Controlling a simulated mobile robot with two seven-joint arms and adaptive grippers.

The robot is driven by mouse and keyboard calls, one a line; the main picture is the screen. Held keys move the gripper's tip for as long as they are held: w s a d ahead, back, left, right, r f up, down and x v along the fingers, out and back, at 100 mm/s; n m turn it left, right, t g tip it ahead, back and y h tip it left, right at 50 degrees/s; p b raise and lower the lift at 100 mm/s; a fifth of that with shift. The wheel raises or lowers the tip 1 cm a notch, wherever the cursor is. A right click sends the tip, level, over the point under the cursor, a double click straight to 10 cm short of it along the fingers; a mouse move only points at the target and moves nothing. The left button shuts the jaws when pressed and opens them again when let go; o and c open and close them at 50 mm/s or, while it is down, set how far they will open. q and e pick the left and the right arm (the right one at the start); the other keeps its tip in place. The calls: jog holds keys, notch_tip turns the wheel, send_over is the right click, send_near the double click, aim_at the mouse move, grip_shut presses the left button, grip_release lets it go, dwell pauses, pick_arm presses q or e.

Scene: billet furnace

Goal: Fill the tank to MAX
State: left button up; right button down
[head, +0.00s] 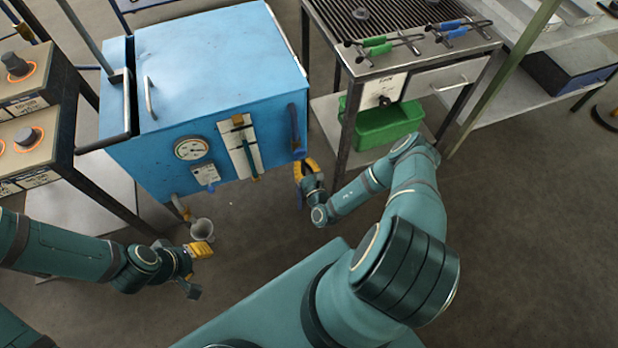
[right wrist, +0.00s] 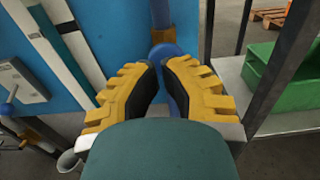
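The blue tank (head: 205,75) stands at the back left. Its front carries a round gauge (head: 191,148) and a white level strip (head: 240,150); the MAX mark and the level are too small to read. A blue pipe (head: 293,125) runs down the tank's right front edge to a blue valve handle (right wrist: 166,52). My right gripper (head: 307,170) is at this handle; in the right wrist view its fingers (right wrist: 160,72) are close together with the handle between them. My left gripper (head: 205,268) is apart from the tank's front, fingers spread and empty.
A grey cup (head: 203,229) stands below a small tap (head: 182,208) near my left gripper. A grill bench (head: 400,70) with green and blue tongs is at right, a green bin (head: 385,124) on its lower shelf. A burner table (head: 30,110) is at left.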

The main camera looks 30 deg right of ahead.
aim_at(299, 152)
jog(key=x, duration=0.2)
jog(key=shift+w+d, duration=0.15)
jog(key=shift+w, duration=0.4)
jog(key=shift+b+x, duration=0.3)
jog(key=shift+x, duration=0.6)
jog(key=shift+w+d+r, duration=0.1)
jog(key=shift+d+r, duration=0.05)
jog(key=shift+r, duration=0.05)
dwell(2.4)
